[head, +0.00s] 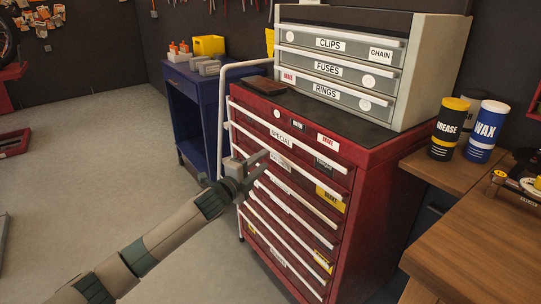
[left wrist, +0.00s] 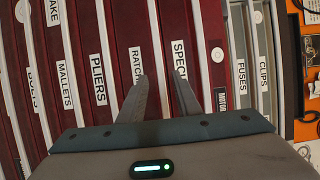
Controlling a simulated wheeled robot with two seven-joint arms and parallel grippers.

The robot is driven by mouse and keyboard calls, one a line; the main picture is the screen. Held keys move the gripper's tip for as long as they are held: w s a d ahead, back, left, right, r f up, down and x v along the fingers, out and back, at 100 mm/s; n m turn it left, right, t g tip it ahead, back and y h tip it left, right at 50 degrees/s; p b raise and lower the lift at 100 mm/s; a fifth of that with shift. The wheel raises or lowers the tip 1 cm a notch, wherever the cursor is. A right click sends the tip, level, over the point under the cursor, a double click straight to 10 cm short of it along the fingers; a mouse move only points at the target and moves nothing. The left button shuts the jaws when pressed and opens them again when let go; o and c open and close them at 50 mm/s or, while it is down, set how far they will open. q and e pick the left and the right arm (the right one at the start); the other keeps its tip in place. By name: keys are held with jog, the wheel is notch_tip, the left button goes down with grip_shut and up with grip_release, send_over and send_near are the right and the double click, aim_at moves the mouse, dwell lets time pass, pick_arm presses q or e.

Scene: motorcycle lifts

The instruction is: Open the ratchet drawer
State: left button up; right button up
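The red tool cabinet (head: 365,235) has a stack of drawers with long pale handles. The ratchet drawer (left wrist: 138,40), labelled "RATCH...", lies just below the drawer labelled "SPECIAL" (left wrist: 182,62); it appears shut, flush with its neighbours. In the head view its label is partly blocked by my gripper. My left gripper (head: 261,162) is at the cabinet front, at the left part of the upper drawers. In the left wrist view its two fingers (left wrist: 162,80) are apart, with the ratchet drawer's handle (left wrist: 157,45) running between them. Contact cannot be told. My right gripper is not in view.
A grey drawer box (head: 425,85) stands on the cabinet. A white side rail (head: 222,110) is at the cabinet's left. A wooden bench (head: 480,235) with grease (head: 448,130) and wax (head: 485,130) cans is close on the right. A blue cart (head: 188,110) stands behind left. Floor in front is clear.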

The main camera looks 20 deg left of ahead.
aim_at(273, 152)
pick_arm(q)
jog(key=shift+x, duration=2.9)
grip_shut()
